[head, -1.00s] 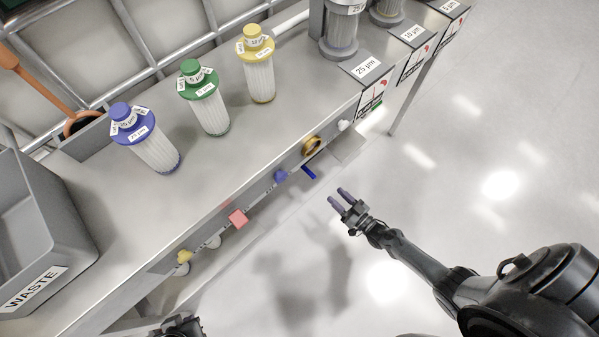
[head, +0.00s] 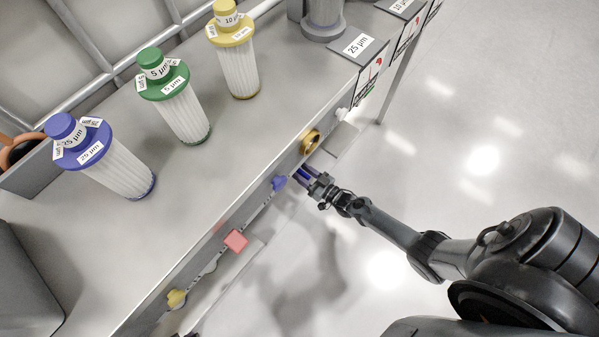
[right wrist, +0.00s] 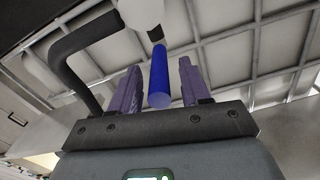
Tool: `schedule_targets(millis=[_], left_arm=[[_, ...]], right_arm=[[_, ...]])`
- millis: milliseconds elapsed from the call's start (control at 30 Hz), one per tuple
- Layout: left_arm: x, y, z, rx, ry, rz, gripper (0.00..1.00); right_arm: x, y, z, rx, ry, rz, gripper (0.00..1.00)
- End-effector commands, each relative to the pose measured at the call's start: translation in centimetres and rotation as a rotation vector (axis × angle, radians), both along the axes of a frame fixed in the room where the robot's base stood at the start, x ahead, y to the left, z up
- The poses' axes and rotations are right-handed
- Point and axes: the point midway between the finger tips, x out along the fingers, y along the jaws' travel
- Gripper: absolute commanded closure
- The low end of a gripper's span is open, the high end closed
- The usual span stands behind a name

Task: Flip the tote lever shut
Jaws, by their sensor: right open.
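The lever has a blue rod handle (right wrist: 159,75), which stands between my right gripper's two purple fingers in the right wrist view. My right gripper (head: 302,177) is open, with a finger on either side of the handle. Gaps show between handle and fingers, and I see no grip on it. The handle's upper end meets a dark joint under a pale round part (right wrist: 142,12). In the head view the gripper is at the bench's front face, largely hiding the lever, below a gold ring (head: 310,142). My left gripper is not clearly visible.
A blue knob (head: 279,183), a red square knob (head: 235,240) and a yellow knob (head: 176,298) line the bench front. Blue (head: 105,160), green (head: 175,95) and yellow (head: 235,50) filters stand on the bench (head: 150,230). A grey bin (head: 25,285) is at left.

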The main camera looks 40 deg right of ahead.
Motion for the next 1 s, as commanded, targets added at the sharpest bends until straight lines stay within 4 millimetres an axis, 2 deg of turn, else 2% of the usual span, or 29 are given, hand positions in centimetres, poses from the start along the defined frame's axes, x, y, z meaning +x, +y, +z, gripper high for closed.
schedule_targets(millis=[200,533,567,867,1000], left_arm=[[0.0,0.2,-0.9,0.008,0.0,-0.005,1.0],[0.0,0.3,-1.0,0.012,0.0,-0.008,1.0],[0.0,0.3,-1.0,0.012,0.0,-0.008,1.0],[0.0,0.1,-1.0,0.007,0.001,-0.003,1.0],[0.0,0.0,-0.9,0.0,0.001,0.0,1.0]], right_arm=[[1.6,0.3,-0.1,0.0,0.001,0.0,0.54],[1.9,0.4,0.0,0.001,0.002,0.0,0.54],[1.9,0.4,0.0,0.001,0.002,0.0,0.55],[1.8,0.3,0.0,0.001,0.002,0.0,1.0],[1.8,0.3,0.0,0.001,0.002,0.0,1.0]])
